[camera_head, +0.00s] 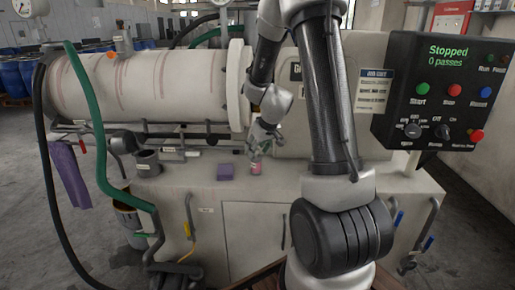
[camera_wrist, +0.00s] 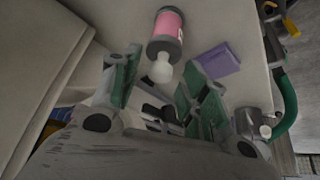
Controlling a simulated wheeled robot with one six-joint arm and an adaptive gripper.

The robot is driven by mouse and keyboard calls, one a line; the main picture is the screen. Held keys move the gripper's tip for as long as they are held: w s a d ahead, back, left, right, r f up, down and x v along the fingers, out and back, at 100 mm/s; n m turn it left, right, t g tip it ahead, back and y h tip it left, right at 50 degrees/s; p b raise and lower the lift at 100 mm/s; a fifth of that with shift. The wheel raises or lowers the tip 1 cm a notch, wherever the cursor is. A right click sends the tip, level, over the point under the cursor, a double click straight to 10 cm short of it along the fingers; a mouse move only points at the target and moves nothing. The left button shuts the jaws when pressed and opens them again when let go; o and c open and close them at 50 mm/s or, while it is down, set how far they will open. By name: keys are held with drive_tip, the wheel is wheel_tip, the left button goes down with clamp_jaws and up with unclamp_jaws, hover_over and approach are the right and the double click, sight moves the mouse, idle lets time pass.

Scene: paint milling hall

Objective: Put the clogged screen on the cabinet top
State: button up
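A small pink cylinder with dark ends and a pale rounded knob (camera_wrist: 167,26) is on the cabinet top in the wrist view. It also shows as a small pink shape in the head view (camera_head: 256,169). I cannot tell whether it is the clogged screen; nothing else in view is clearly that screen. The pale cabinet top (camera_head: 190,183) runs below the mill barrel. My gripper (camera_head: 260,145) is low over the cabinet top, close to the pink cylinder. In the wrist view its green-padded fingers (camera_wrist: 162,66) are spread, with the knob between their tips and nothing visibly gripped.
A purple block (camera_head: 225,171) lies on the cabinet top left of the pink cylinder. A grey cup (camera_head: 147,163) stands farther left. The mill barrel (camera_head: 150,88) hangs above. A green hose (camera_head: 95,125) runs down at left. The control panel (camera_head: 445,95) reads Stopped, 0 passes.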

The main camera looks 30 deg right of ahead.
drive_tip(key=shift+r, duration=0.15)
drive_tip(key=s+a+r, duration=0.3)
drive_tip(key=s+r, duration=0.5)
drive_tip(key=s+a+r, duration=0.3)
drive_tip(key=s+r, duration=0.4)
drive_tip(key=r, duration=0.2)
drive_tip(key=s+a+r+g, duration=0.1)
drive_tip(key=s+a, duration=0.1)
drive_tip(key=s, duration=1.3)
drive_tip(key=shift+r+g, duration=0.4)
